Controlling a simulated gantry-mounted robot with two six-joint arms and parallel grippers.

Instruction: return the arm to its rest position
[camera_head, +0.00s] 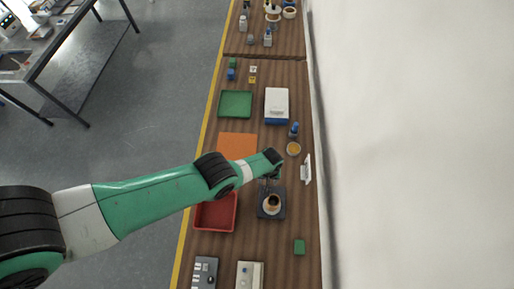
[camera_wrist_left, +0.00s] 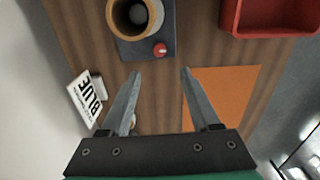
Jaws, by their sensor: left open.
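My left arm (camera_head: 150,203), green with black joints, reaches in from the left over the bench. My left gripper (camera_head: 267,184) is partly hidden under its wrist, near the far edge of a dark square plate device. In the left wrist view my gripper (camera_wrist_left: 161,73) is open, with nothing between its two metal fingers. The fingers point towards the dark device (camera_wrist_left: 154,48), which has a red knob and a round tan cup (camera_wrist_left: 129,15) with a dark inside on it. The cup also shows in the head view (camera_head: 272,203). My right gripper is not in view.
On the bench are an orange mat (camera_head: 237,145), a red tray (camera_head: 217,224), a green tray (camera_head: 236,103), a white-and-blue box (camera_head: 277,105), an amber dish (camera_head: 294,149) and a "BLUE" sign (camera_wrist_left: 86,99). A wall (camera_head: 400,150) runs along the right. Open floor (camera_head: 130,120) lies left.

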